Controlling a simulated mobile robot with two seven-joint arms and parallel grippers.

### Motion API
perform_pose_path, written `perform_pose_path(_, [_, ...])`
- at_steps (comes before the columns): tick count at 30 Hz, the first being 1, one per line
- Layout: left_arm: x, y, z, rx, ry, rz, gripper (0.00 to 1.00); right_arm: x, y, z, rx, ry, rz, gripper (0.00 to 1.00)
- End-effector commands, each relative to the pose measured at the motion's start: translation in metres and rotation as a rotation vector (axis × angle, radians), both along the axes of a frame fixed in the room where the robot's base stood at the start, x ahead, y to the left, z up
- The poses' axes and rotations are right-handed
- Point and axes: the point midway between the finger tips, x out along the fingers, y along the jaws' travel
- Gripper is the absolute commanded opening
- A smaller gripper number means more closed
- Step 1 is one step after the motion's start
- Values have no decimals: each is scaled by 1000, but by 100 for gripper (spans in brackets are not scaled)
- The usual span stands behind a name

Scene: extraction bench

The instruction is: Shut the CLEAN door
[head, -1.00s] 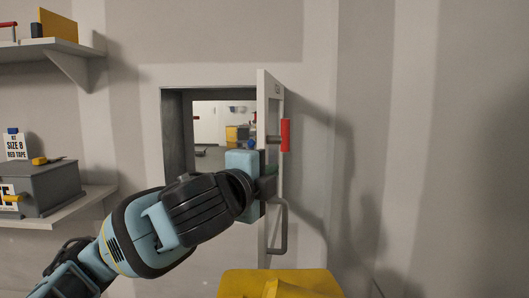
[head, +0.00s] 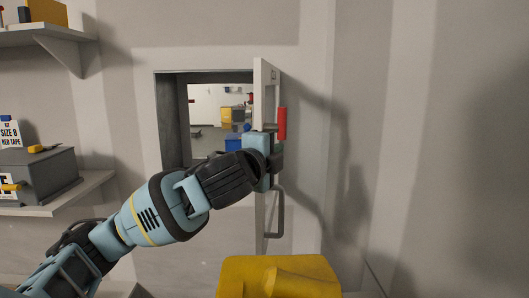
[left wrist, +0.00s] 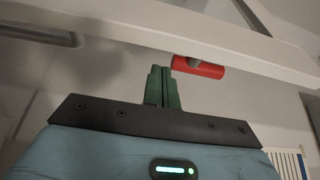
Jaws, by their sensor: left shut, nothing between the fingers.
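A pale hatch door (head: 265,92) stands swung out from the right side of a square wall opening (head: 172,120). No CLEAN lettering can be read on it. It carries a red-gripped lever (head: 282,123) and, lower down, a grey bar handle (head: 278,215). My left gripper (head: 277,158) is at the door, just below the red lever. In the left wrist view its green fingers (left wrist: 162,88) are shut and empty, close to the red lever (left wrist: 198,67) and under the door edge (left wrist: 190,35). Whether they touch the door cannot be told. My right gripper is not in view.
Through the opening, a further room shows with yellow and blue items. Shelves at left hold a grey box (head: 40,178) and a sign (head: 10,133). A yellow object (head: 280,275) is at the bottom centre. The wall right of the door is bare.

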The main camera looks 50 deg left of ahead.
Motion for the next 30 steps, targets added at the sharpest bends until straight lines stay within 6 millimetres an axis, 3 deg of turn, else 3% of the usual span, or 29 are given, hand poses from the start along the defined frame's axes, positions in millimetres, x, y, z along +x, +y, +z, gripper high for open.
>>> perform_pose_path(9, [-14,16,-3,1,3,2,0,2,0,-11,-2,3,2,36])
perform_pose_path(30, [-17,19,-1,0,0,-6,0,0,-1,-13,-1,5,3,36])
